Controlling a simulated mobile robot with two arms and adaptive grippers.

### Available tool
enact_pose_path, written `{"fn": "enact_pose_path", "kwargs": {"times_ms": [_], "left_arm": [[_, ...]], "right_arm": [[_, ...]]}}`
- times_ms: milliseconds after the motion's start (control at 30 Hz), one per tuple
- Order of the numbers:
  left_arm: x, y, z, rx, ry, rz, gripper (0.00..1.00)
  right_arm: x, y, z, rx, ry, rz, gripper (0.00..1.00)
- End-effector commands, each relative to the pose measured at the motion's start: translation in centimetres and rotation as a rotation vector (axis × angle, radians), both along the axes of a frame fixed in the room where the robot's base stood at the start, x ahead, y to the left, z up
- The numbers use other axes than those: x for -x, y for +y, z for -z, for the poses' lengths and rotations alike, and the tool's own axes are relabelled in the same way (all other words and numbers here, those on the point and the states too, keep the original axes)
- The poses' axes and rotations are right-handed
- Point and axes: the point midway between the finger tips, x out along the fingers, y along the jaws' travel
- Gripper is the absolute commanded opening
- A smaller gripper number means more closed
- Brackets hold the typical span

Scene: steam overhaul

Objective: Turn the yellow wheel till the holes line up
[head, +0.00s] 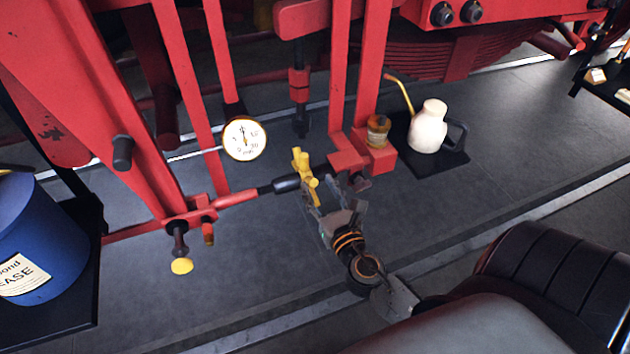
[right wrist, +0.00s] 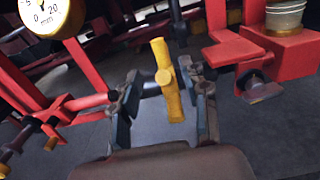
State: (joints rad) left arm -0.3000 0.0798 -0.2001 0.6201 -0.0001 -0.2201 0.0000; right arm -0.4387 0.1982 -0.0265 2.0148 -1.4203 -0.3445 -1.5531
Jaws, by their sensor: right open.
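The yellow wheel (head: 303,168) shows as a knobbly yellow piece at the end of a dark sleeve on a red rod (head: 236,199). My right gripper (head: 331,192) is open at the wheel, close on its near right side. In the right wrist view the yellow wheel (right wrist: 170,82) stands upright between the two spread fingers of the gripper (right wrist: 166,104), with space on both sides. Whether any finger touches it I cannot tell. The holes cannot be made out clearly. My left gripper is not in view.
A white dial gauge (head: 244,138) hangs left of the wheel. Red frame bars (head: 340,80) stand behind it. A cream oil can (head: 428,128) stands on a black tray at the right. A blue drum (head: 38,240) is at far left. The grey floor in front is clear.

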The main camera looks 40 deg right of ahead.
Motion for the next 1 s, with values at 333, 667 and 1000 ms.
{"fn": "enact_pose_path", "kwargs": {"times_ms": [333, 667, 1000], "left_arm": [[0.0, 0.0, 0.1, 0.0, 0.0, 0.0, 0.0], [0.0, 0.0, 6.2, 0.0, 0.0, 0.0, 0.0], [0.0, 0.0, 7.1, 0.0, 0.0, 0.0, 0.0]], "right_arm": [[0.5, 0.1, 0.0, -0.001, 0.0, 0.0, 0.45], [1.9, 0.4, 6.5, 0.002, 0.004, -0.001, 0.45], [1.7, 0.4, 7.8, 0.0, -0.003, 0.0, 0.45]]}}
